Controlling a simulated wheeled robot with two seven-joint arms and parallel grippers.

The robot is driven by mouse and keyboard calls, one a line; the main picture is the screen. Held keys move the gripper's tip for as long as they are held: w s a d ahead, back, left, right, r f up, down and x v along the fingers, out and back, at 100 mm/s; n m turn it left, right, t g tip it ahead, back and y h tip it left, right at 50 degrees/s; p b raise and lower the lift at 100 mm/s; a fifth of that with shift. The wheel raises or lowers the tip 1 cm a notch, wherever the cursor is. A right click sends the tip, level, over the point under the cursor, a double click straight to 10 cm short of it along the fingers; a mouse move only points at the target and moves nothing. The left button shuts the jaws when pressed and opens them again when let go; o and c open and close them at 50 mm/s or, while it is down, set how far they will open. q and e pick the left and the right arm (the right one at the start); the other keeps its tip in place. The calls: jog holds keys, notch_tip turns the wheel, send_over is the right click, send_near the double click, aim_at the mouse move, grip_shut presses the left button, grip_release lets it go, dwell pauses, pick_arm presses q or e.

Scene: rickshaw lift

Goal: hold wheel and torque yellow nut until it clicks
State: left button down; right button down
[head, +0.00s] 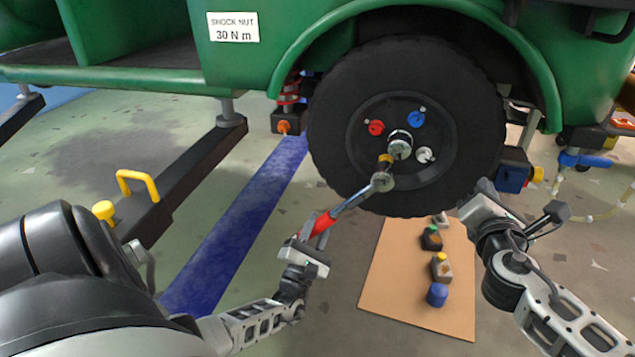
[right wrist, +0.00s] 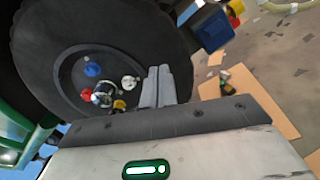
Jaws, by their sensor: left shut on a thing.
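The black wheel (head: 340,110) hangs under the green rickshaw body. Its hub carries a red nut (head: 376,127), a blue nut (head: 416,119), a white nut (head: 424,155) and the yellow nut (head: 386,159). My left gripper (head: 312,243) is shut on the red handle of a torque wrench (head: 350,203). The wrench head is at the yellow nut; I cannot tell if its socket is fully seated. My right gripper (head: 478,203) is beside the tyre's lower right edge. In the right wrist view its fingers (right wrist: 159,87) look closed together and empty, with the yellow nut (right wrist: 119,105) visible beyond.
A cardboard mat (head: 385,285) with several small coloured-top items lies under the wheel. A dark lift beam (head: 190,175) with a yellow handle (head: 138,184) is at left. A label (head: 233,27) reads "SHOCK NUT 30 N m". A blue block (head: 512,178) is right of the wheel.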

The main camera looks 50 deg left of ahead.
pick_arm(q)
jog(key=shift+r, duration=0.1)
pick_arm(e)
jog(key=shift+x, duration=2.45)
jog(key=shift+s, duration=0.1)
dwell(0.5)
jog(key=v, duration=0.8)
dwell(0.5)
pick_arm(q)
jog(key=v, duration=1.2)
pick_arm(e)
jog(key=shift+r, duration=0.15)
